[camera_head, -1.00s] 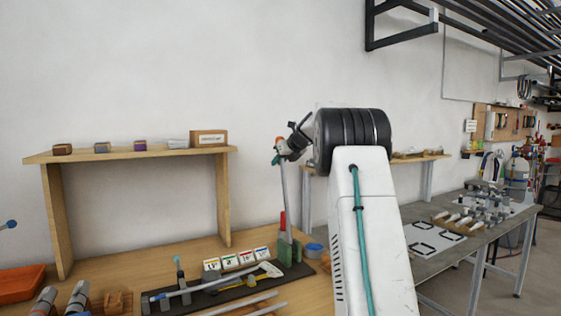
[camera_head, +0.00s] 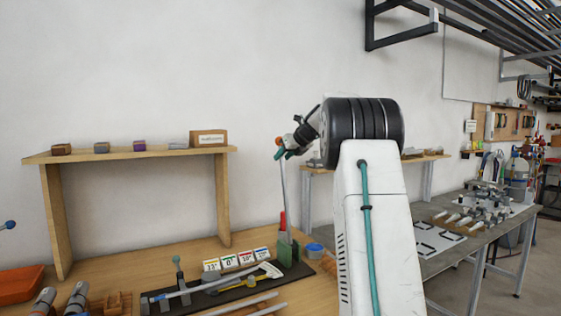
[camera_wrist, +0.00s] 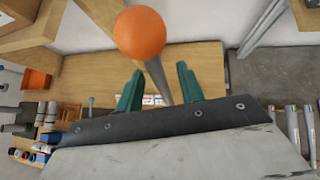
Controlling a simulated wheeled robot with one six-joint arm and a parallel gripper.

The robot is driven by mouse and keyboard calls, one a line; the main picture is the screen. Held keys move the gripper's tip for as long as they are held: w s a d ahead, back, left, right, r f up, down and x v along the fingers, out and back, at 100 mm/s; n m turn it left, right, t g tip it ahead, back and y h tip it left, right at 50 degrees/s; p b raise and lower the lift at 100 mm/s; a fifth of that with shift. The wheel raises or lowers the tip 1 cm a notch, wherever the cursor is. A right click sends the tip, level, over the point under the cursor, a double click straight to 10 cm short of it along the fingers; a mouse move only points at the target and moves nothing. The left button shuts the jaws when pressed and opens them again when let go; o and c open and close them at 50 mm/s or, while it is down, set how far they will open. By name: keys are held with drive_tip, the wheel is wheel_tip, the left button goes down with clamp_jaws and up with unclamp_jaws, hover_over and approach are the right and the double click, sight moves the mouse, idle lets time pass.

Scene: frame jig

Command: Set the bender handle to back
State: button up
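The bender handle (camera_head: 285,190) is a thin grey rod standing nearly upright on the bench, leaning slightly left at its top. Its orange ball knob (camera_head: 279,141) is at the top; the knob looks large in the wrist view (camera_wrist: 140,33). Its foot is at the bender by green blocks (camera_head: 288,250) and a red part. My gripper (camera_head: 280,156) is at the upper end of the handle. In the wrist view its two green fingers (camera_wrist: 159,82) are spread apart, with the rod showing between them and a gap on each side. Whether they touch the rod cannot be told.
A wooden shelf (camera_head: 130,155) with small blocks stands at the left. A blue round container (camera_head: 314,250) is right of the bender. A grey table with fixtures is farther right.

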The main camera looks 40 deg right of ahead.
drive_tip(key=shift+v, duration=1.9)
drive_tip(key=shift+d, duration=0.1)
